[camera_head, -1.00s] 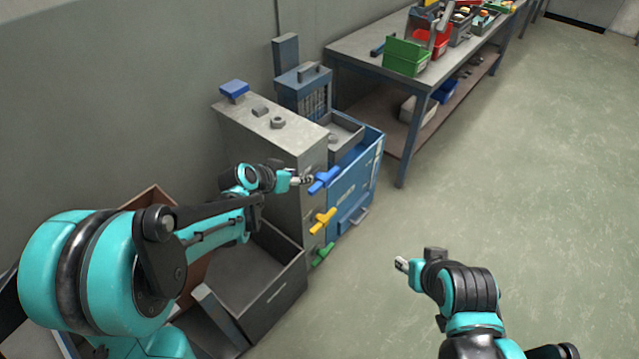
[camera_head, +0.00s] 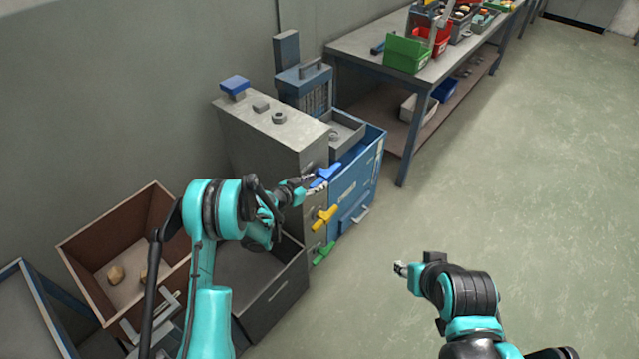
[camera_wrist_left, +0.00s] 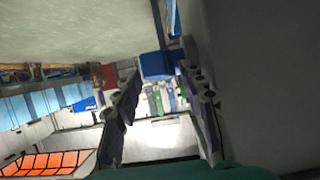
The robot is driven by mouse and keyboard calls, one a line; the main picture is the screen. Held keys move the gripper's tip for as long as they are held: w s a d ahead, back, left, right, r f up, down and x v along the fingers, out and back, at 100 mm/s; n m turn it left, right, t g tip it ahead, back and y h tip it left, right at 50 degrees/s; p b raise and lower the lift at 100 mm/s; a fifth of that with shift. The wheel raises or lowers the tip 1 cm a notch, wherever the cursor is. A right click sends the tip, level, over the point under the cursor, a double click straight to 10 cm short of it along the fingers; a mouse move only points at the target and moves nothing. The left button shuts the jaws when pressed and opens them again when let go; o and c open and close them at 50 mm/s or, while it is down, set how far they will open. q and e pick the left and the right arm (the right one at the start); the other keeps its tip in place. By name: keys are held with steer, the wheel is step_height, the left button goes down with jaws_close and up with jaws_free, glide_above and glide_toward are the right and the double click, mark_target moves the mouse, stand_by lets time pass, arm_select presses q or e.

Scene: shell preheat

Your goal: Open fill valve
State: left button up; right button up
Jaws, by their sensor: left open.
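Three valve handles stick out of the front of a grey cabinet (camera_head: 252,138): a blue handle (camera_head: 328,173) on top, a yellow handle (camera_head: 323,217) below it, and a green handle (camera_head: 323,253) lowest. I cannot tell from any label which is the fill valve. My left gripper (camera_head: 313,184) is open at the blue handle. In the left wrist view the blue handle (camera_wrist_left: 157,65) shows between and just beyond the two fingertips; contact cannot be made out. My right gripper (camera_head: 401,268) hangs over the floor, away from the cabinet, its jaws too small to judge.
A blue cabinet (camera_head: 357,183) stands right beside the grey one. An open dark bin (camera_head: 277,301) lies below the handles. A brown box (camera_head: 90,236) with tan lumps is at the left. A workbench (camera_head: 370,40) with bins stands behind. Floor at the right is clear.

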mark_target(323, 177)
arm_select(q)
steer(key=shift+b+x, duration=0.3)
steer(key=shift+x, duration=1.15)
jaws_close()
steer(key=shift+d+r+g+y+p, duration=0.15)
steer(key=shift+r+g+y+p, duration=0.6)
steer(key=shift+p, duration=0.3)
steer(key=shift+w+g+y+p, duration=0.2)
steer(key=shift+g+y+p, duration=0.15)
steer(key=shift+g+p, duration=0.35)
steer(key=shift+g, duration=0.35)
